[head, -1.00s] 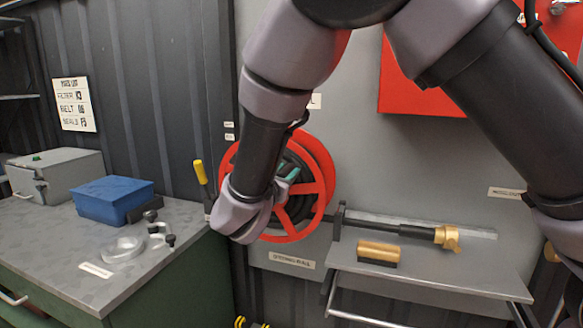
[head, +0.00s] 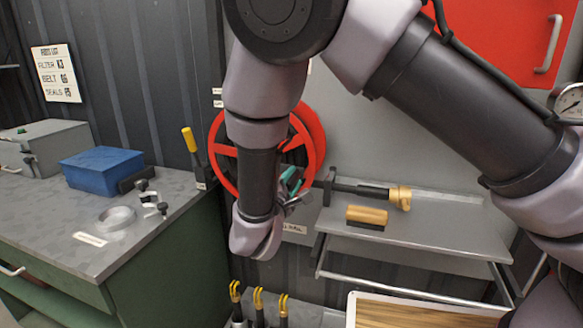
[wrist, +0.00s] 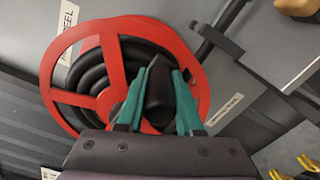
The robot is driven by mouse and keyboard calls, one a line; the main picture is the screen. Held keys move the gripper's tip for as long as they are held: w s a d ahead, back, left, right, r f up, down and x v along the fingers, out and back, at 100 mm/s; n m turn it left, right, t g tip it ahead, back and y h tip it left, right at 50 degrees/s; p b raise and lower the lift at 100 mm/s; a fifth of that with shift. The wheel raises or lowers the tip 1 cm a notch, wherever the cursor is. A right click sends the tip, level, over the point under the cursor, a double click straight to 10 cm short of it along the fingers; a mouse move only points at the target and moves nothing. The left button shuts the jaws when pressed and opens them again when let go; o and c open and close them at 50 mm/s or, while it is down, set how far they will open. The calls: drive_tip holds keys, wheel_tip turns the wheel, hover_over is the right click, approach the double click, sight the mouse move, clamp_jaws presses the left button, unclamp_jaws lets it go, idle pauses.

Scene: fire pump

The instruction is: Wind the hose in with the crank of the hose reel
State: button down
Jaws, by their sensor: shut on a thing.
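The red hose reel (head: 312,135) is on the grey wall panel, partly hidden behind my arm. The wrist view shows its red rim and spokes (wrist: 60,100) with black hose (wrist: 88,72) coiled inside. My gripper (head: 291,182) is at the lower right of the reel; its teal fingers (wrist: 160,100) are shut on the black crank handle (wrist: 157,92). The free hose (head: 358,188) runs right from a dark guide (head: 326,190) to a brass nozzle (head: 400,197), above a grey shelf. The crank's arm is hidden.
A wooden block with a dark base (head: 367,215) lies on the shelf (head: 430,240). A yellow-handled lever (head: 190,142) stands left of the reel. The workbench (head: 120,235) holds a blue box (head: 102,170). Yellow-hooked tools (head: 258,300) stand below.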

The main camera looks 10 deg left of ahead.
drive_tip(key=a+f+m, duration=0.3)
drive_tip(key=f+m, duration=0.2)
drive_tip(key=f, duration=0.2)
idle(0.3)
idle(0.4)
drive_tip(key=c, duration=0.6)
unclamp_jaws()
drive_tip(key=shift+a+f, duration=0.1)
drive_tip(key=s, duration=1)
drive_tip(key=shift+s+a, duration=0.35)
